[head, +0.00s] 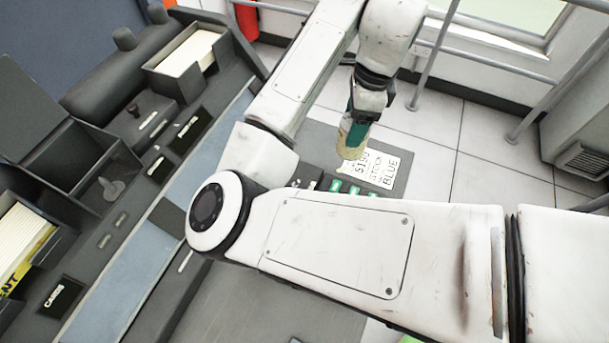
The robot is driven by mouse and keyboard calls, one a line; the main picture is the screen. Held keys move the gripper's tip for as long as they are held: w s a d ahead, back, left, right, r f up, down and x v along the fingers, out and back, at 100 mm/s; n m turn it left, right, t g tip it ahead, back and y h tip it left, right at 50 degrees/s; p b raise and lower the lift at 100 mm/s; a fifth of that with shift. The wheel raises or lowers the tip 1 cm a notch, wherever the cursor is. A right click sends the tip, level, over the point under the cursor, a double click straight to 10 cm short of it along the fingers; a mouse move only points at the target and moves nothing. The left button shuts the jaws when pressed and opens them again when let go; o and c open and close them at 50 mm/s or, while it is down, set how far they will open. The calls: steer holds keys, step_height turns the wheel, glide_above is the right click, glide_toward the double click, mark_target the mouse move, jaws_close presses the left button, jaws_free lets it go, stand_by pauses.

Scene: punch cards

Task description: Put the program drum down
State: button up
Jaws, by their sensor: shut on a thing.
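My gripper (364,112) hangs at the end of my arm in the upper middle of the head view, pointing down. It is shut on the program drum (352,139), a small pale yellow cylinder. A teal part shows between the dark jaws and the pale part; I cannot tell whether it belongs to the drum. My jaws and wrist hide part of the drum.
The dark machine (110,190) with a card hopper (188,56) fills the left. Green keys (353,190) show near the label, partly behind my arm. Grey railings (440,55) stand at the back right. The tiled floor (490,140) is clear. My arm hides much of the desk.

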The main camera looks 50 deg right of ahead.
steer(key=shift+w+d+f+b, duration=0.25)
steer(key=shift+w+d+f, duration=0.35)
steer(key=shift+w+f, duration=1.5)
steer(key=shift+w+d+f+b, duration=0.25)
steer(key=shift+w+d+f, duration=0.3)
steer(key=shift+w+f, duration=1.55)
steer(key=shift+w+d+f+b, duration=0.25)
steer(key=shift+w+d+f, duration=0.35)
steer(key=shift+w+f, duration=1.5)
steer(key=shift+s+f, duration=0.1)
steer(key=shift+f, duration=0.05)
steer(key=o, duration=1.3)
steer(key=shift+c, duration=0.2)
step_height(320, 180, up, 12)
steer(key=s, duration=0.1)
steer(key=shift+d, duration=0.45)
